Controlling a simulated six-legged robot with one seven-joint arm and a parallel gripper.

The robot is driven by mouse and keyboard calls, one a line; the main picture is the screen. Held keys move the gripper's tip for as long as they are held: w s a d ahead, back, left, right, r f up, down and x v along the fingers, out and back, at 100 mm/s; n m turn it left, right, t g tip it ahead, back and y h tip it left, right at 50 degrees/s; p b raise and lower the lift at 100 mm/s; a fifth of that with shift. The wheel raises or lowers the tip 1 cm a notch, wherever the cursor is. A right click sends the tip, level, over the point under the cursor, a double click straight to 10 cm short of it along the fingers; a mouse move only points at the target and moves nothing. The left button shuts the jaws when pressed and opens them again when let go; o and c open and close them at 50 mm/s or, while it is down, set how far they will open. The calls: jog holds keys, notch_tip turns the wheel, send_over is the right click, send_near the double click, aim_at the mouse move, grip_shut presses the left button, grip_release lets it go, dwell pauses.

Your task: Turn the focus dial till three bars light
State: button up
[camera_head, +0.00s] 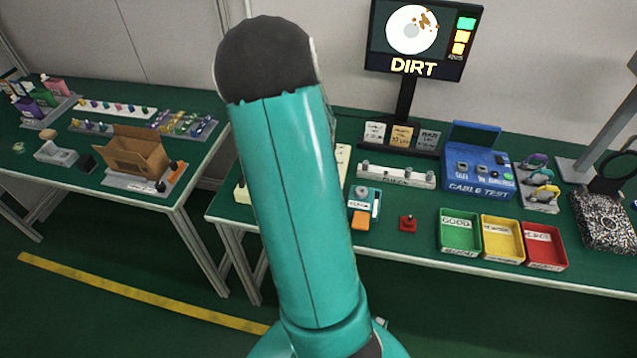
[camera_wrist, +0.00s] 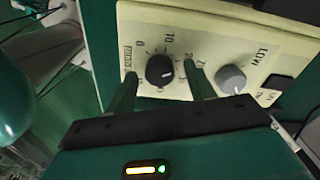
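In the wrist view a cream panel (camera_wrist: 205,22) carries a black dial (camera_wrist: 160,70) with a white pointer line and a printed scale. A monitor (camera_head: 418,40) shows a speckled disc, the word DIRT and three lit blocks, green above two yellow-orange ones.
A grey knob (camera_wrist: 231,79) marked LOW and a black switch (camera_wrist: 279,82) sit right of the dial.

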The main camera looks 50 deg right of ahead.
notch_tip(320, 180, up, 14)
dwell(0.7)
jog(key=shift+f, duration=0.1)
dwell(0.3)
jog(key=w+a+r+n+t, duration=0.15)
jog(key=a+r+n, duration=0.35)
jog(key=a, duration=0.5)
jog(key=w+a+r+n+t, duration=0.1)
jog(key=w+a+r+n, duration=0.15)
jog(key=a+n, duration=0.6)
jog(key=s+a+r+n+t, duration=0.1)
jog(key=s+a+r+n, duration=0.1)
jog(key=a+n, duration=0.5)
jog(key=s+a+r+n+t, duration=0.2)
jog(key=s+a+n, duration=0.3)
jog(key=a, duration=0.5)
jog(key=shift+a+r+n, duration=0.3)
jog(key=shift+r+n, duration=0.15)
jog(key=shift+n, duration=0.4)
